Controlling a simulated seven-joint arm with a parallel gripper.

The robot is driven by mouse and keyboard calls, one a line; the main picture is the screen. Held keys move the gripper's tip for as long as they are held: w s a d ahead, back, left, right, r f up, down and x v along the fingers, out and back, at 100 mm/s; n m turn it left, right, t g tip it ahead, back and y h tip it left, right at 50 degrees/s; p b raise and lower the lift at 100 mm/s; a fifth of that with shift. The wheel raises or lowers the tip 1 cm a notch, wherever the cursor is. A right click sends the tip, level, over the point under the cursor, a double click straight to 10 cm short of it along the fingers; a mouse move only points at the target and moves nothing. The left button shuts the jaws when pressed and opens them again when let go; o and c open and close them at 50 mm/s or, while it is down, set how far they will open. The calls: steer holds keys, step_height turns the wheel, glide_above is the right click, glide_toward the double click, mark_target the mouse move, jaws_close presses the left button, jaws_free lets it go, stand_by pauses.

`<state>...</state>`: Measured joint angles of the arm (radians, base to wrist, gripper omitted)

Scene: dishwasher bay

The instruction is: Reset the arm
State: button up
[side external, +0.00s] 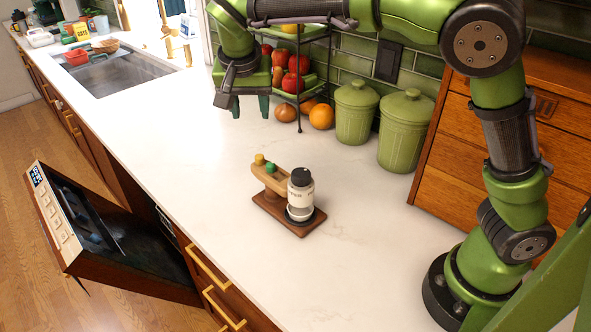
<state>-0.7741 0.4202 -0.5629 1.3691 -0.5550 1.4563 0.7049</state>
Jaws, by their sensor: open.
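My gripper (250,106) hangs above the counter at the upper middle of the side external view, fingers pointing down. Its two fingers are apart and nothing is between them. It is in front of the fruit rack and clear of the counter things. My green arm reaches to it from the base at the right.
A bottle (300,196) stands upright on a wooden stand (269,205) mid-counter. Two green canisters (406,131) and a fruit rack (307,40) stand along the wall. A sink (125,72) is far left. The dishwasher door (117,262) is partly open. The counter's middle is largely clear.

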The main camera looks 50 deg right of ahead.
steer(key=s+d+n+t+y, duration=0.2)
steer(key=s+d, duration=0.1)
steer(key=s, duration=0.8)
steer(key=s+d+n+t+y, duration=0.2)
steer(key=s+d+n+y, duration=0.1)
steer(key=s, duration=0.9)
steer(key=shift+s+d+f, duration=0.2)
steer(key=shift+d+f, duration=0.2)
steer(key=shift+d, duration=0.4)
